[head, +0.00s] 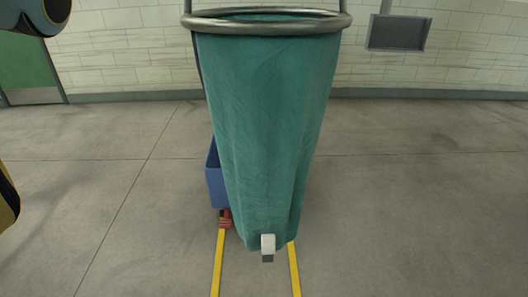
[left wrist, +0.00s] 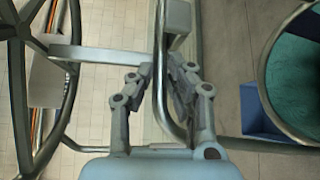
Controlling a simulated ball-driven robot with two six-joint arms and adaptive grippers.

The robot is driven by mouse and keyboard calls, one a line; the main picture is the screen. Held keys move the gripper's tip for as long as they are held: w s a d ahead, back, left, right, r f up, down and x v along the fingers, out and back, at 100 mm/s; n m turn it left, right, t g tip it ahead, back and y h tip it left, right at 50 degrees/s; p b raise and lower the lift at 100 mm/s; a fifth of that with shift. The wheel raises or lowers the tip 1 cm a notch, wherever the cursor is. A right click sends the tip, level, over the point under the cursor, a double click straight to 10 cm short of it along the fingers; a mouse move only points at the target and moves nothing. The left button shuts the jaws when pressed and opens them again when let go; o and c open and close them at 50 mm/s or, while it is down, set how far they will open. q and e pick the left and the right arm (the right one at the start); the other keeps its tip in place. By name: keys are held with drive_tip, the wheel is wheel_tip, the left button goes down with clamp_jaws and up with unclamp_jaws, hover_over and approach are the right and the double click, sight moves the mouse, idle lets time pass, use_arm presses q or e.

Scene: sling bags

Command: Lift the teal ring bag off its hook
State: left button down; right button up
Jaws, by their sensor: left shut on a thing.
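The teal ring bag (head: 265,120) hangs large in the middle of the head view, wide at the top and narrow at the bottom. Its mouth is held by a round metal ring (head: 265,27). A white tag (head: 267,243) sits at its lower end. In the left wrist view its teal inside (left wrist: 298,85) and ring show at the right edge. My left gripper (left wrist: 160,72) is shut on a bent metal bar (left wrist: 161,35); I cannot tell whether this bar joins the bag's ring. A hook cannot be made out clearly. My right gripper is not in view.
A blue bin (head: 214,180) stands behind the bag, with a small red part (head: 225,219) beneath it. Yellow lines (head: 218,265) run along the floor. A spoked dark wheel (left wrist: 70,60) is left of my left gripper. Open floor lies to both sides.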

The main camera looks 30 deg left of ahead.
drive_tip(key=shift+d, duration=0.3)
use_arm(q)
drive_tip(key=shift+r, duration=0.1)
use_arm(e)
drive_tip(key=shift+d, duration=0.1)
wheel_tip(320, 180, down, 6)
drive_tip(key=b, duration=0.6)
use_arm(q)
drive_tip(key=s+a+r+p, duration=0.2)
drive_tip(key=s+a+r, duration=0.1)
drive_tip(key=s, duration=0.5)
drive_tip(key=s+a+r+p, duration=0.2)
drive_tip(key=s+a+r, duration=0.1)
drive_tip(key=s, duration=0.6)
drive_tip(key=shift+r, duration=0.7)
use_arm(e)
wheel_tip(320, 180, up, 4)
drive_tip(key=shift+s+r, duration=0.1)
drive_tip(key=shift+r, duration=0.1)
